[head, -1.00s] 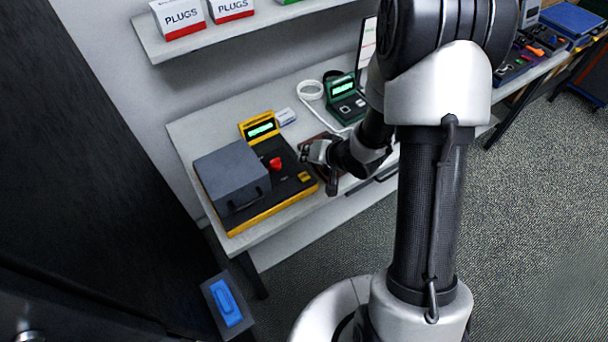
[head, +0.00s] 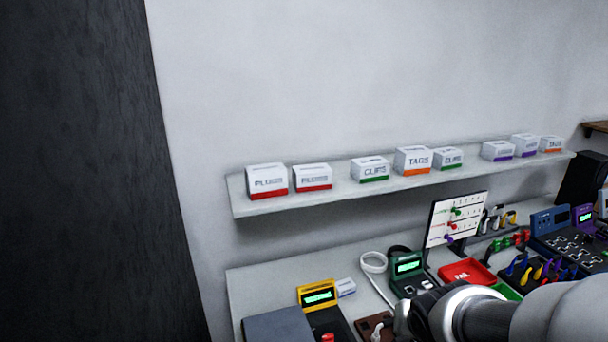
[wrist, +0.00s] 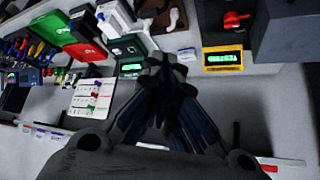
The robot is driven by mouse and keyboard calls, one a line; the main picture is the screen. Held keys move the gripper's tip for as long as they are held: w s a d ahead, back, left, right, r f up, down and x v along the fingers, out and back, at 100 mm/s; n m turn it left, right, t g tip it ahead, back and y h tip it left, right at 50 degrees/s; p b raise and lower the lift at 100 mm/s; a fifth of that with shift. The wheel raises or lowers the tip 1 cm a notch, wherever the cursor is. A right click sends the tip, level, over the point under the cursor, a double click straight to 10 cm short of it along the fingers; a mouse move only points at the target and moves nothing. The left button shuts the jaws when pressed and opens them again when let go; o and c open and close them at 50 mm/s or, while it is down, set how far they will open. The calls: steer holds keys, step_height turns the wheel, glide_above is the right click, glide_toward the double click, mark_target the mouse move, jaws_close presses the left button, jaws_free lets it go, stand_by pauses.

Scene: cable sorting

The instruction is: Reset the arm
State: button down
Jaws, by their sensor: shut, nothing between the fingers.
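My arm (head: 490,318) shows at the bottom right of the head view, over the front of the workbench, with only its upper parts in frame. My gripper (wrist: 165,68) is in the middle of the wrist view, its dark fingers drawn together and empty. It appears above the bench, between the green-framed tester and the yellow-framed tester in that picture. In the head view the fingertips cannot be made out clearly.
The bench holds a yellow tester (head: 318,297), a grey box (head: 278,326), a green tester (head: 407,266), a white board (head: 456,218) and a red tray (head: 466,272). A wall shelf (head: 330,194) carries several labelled boxes. A dark panel (head: 90,170) stands at left.

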steer(key=s+a+r+n+g, duration=0.1)
steer(key=s+a+r, duration=0.1)
steer(key=s, duration=0.8)
steer(key=s+a+r+n+g+y+b, duration=0.1)
steer(key=s+a+r, duration=0.2)
steer(key=s, duration=0.7)
steer(key=shift+a+r+n+g+y, duration=0.15)
steer(key=shift+a+n+g+y, duration=0.15)
steer(key=shift+a, duration=0.35)
